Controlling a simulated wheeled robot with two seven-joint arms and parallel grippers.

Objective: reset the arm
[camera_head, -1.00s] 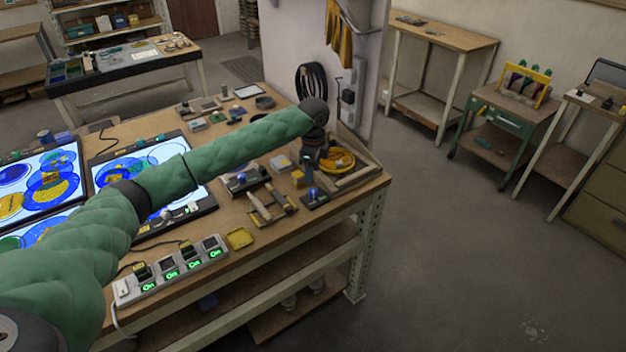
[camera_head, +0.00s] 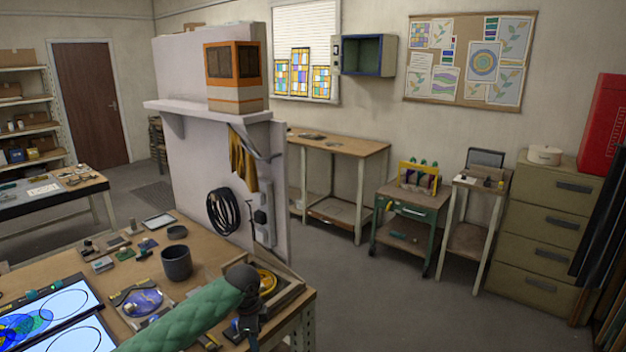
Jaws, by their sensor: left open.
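My left arm, in a green quilted sleeve (camera_head: 190,318), comes in from the bottom of the head view. It reaches up and right over the workbench (camera_head: 215,243). Its dark wrist bends down to my left gripper (camera_head: 247,328), which is open and shows small beside the wooden tray (camera_head: 290,297) with a yellow coil (camera_head: 265,281). I see nothing held in it, though its fingertips are hard to make out. My right gripper is not in view.
A dark cup (camera_head: 176,263), small tools and lit light panels (camera_head: 60,315) crowd the bench. A white partition (camera_head: 192,120) with a hanging black cable (camera_head: 222,210) stands behind it. A green cart (camera_head: 408,220) and drawer cabinet (camera_head: 545,235) line the right wall. The floor (camera_head: 400,310) between is clear.

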